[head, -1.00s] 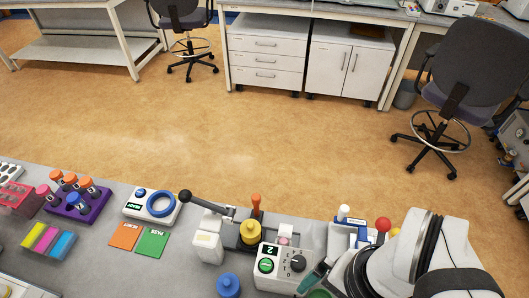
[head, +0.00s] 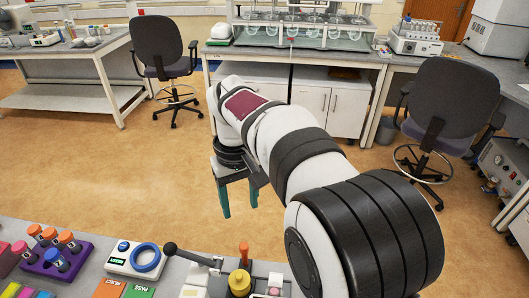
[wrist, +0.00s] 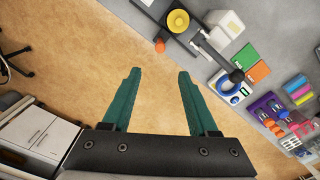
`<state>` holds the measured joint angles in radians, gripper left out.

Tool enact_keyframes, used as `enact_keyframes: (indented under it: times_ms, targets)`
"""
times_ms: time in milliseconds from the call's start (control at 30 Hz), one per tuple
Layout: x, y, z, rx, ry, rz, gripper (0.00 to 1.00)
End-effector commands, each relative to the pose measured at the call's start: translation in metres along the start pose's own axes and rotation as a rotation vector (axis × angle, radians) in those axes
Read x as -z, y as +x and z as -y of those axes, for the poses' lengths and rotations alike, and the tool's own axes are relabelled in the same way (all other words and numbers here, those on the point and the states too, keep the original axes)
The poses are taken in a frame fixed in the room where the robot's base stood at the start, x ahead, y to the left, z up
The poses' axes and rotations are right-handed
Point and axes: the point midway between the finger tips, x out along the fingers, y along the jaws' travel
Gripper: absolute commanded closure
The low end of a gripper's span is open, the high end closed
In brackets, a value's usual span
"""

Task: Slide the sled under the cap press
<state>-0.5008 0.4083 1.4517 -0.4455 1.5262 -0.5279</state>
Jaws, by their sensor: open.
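The cap press shows by its black-ended lever (head: 171,248) at the bottom of the head view. The same lever (wrist: 236,76) is at the upper right of the wrist view. Beside it is a yellow round piece (head: 239,283) with an orange handle (head: 244,252) behind it. In the wrist view the yellow piece (wrist: 178,20) and orange knob (wrist: 160,46) sit by a dark strip, which may be the sled; I cannot tell surely. My gripper (head: 239,211) is open and empty, its green fingers pointing down beyond the bench's far edge, apart from the press.
A white block (wrist: 228,25) stands beside the press. A white device with a blue ring (head: 145,257), orange and green cards, and a purple rack of tubes (head: 57,258) lie to the left. My arm hides the bench's right part. Open floor (head: 110,185) lies beyond the bench.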

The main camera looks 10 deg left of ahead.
Motion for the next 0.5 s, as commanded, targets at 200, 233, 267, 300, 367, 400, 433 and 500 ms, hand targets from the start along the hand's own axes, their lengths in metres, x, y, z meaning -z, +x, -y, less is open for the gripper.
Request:
enact_keyframes:
  times_ms: [200, 233, 267, 300, 367, 400, 433, 500]
  targets:
    - [0.002, 0.044, 0.001, -0.001, -0.011, 0.005, 0.41]
    - [0.002, 0.053, 0.001, -0.001, -0.010, 0.004, 0.41]
    - [0.002, 0.063, 0.001, 0.000, -0.010, 0.006, 0.41]
    - [0.002, 0.075, 0.001, -0.001, -0.009, 0.005, 0.41]
    - [0.002, 0.094, 0.001, 0.000, -0.009, 0.005, 0.41]
    - [0.002, 0.105, 0.001, -0.001, -0.008, 0.004, 0.41]
    - [0.002, 0.113, 0.001, 0.000, -0.008, 0.004, 0.41]
    - [0.002, 0.129, 0.001, -0.001, -0.007, 0.003, 0.41]
